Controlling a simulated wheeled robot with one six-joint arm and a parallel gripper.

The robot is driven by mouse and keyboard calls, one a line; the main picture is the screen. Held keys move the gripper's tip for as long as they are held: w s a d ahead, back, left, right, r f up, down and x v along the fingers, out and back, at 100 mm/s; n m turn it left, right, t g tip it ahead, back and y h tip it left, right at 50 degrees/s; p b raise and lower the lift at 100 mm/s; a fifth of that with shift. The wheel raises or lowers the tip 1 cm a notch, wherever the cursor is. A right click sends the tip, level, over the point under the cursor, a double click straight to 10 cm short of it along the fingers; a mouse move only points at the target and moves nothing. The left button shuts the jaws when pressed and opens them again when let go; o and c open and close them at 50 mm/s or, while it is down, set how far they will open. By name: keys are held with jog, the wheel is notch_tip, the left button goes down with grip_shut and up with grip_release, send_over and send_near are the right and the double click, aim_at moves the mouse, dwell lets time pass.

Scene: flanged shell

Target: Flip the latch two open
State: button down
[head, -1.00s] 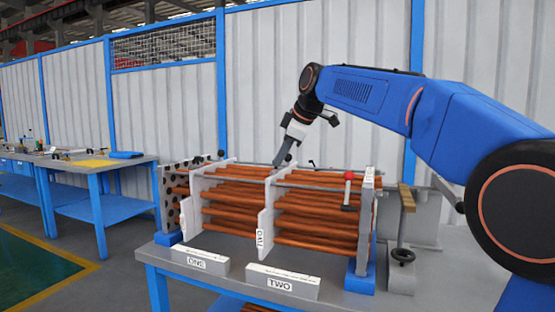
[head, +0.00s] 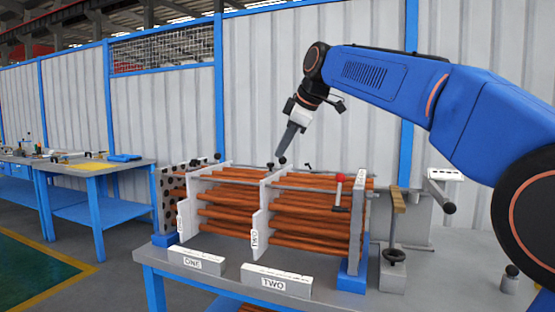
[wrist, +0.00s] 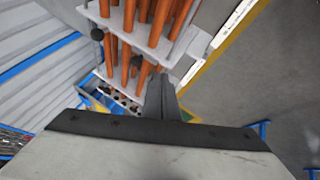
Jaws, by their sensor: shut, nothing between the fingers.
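The flanged shell holds orange-brown tubes (head: 305,213) between pale upright plates. Plate two (head: 259,225), labelled TWO, stands in the middle. Two small black ball knobs show at its top, a near one (head: 270,166) and a far one (head: 282,160); whether latch two is open or shut is too small to tell. My gripper (head: 281,152) is shut, empty and points down just above the far knob; contact cannot be told.
A red-knobbed lever (head: 339,179) stands at the shell's right end. White blocks labelled ONE (head: 197,261) and TWO (head: 276,281) lie in front on the bench. Another blue bench (head: 90,166) is at far left.

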jog(key=v, duration=0.4)
jog(key=shift+s, duration=0.1)
jog(key=shift+d, duration=0.1)
jog(key=s+d+f+m+h, duration=0.3)
jog(key=s+d+f+m, duration=0.6)
jog(key=s+d+f, duration=0.75)
jog(key=s+d+f+m+h, duration=0.1)
jog(key=s+d+f+m, duration=0.3)
jog(key=s+f, duration=0.6)
jog(key=s+d+f+m, duration=0.4)
jog(key=s+f, duration=0.6)
jog(key=f, duration=0.6)
jog(key=shift+s+d+f+g+h, duration=0.35)
jog(key=shift+d+f+g+h, duration=0.05)
jog(key=shift+d, duration=0.8)
